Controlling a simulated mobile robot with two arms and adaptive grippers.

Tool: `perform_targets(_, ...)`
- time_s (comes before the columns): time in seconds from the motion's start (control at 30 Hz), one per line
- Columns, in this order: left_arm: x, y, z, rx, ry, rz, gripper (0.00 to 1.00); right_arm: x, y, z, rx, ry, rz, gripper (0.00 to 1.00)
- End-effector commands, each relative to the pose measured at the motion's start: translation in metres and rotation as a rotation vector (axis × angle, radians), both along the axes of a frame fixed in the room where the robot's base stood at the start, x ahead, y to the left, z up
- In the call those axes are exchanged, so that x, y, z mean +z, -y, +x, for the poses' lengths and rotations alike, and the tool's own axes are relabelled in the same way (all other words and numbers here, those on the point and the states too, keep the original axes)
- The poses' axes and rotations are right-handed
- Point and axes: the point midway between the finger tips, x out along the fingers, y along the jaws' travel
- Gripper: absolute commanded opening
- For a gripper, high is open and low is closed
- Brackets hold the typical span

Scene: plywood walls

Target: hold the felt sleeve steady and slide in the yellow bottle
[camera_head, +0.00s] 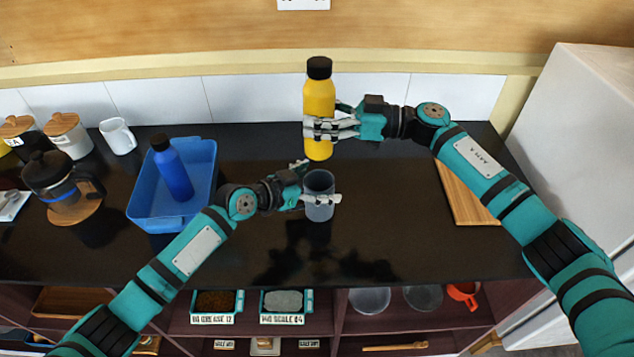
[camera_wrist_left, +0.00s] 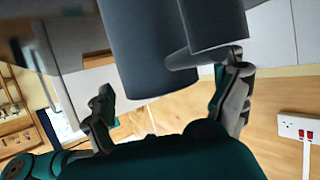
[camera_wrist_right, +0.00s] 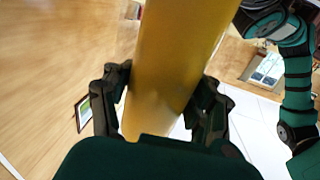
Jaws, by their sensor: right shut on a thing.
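The yellow bottle (camera_head: 319,98) with a black cap is upright in my right gripper (camera_head: 335,128). The gripper is shut on its lower body; the right wrist view shows the yellow side (camera_wrist_right: 175,60) between both fingers. The grey felt sleeve (camera_head: 319,207) stands upright on the dark counter, below the bottle in the head view. The bottle's base shows clear of the sleeve's rim. My left gripper (camera_head: 318,184) has its fingers spread around the sleeve. In the left wrist view, the dark sleeve (camera_wrist_left: 150,55) lies between the fingers, with a gap at the left finger.
A blue bin (camera_head: 148,208) holding a blue bottle (camera_head: 172,170) stands left of my left gripper. A coffee press (camera_head: 58,182), canisters and a white mug (camera_head: 118,137) are farther left. A wooden board (camera_head: 462,197) lies under my right arm. The counter front is clear.

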Motion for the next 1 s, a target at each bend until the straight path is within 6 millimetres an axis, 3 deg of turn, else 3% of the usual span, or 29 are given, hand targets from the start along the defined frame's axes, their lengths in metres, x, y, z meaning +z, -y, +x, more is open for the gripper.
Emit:
perform_targets(0.07,0.0,0.0,0.0,0.0,0.0,0.0,0.88,0.002,0.0,0.0,0.0,0.001,0.003,0.0)
perform_targets(0.47,0.0,0.0,0.0,0.0,0.0,0.0,0.36,0.002,0.0,0.0,0.0,0.001,0.003,0.0)
perform_targets(0.67,0.0,0.0,0.0,0.0,0.0,0.0,0.36,-0.003,-0.002,0.002,-0.044,0.003,-0.001,0.0)
perform_targets(1.0,0.0,-0.001,0.0,0.0,-0.001,0.001,0.36,-0.032,-0.004,0.008,-0.347,0.01,-0.011,0.0)
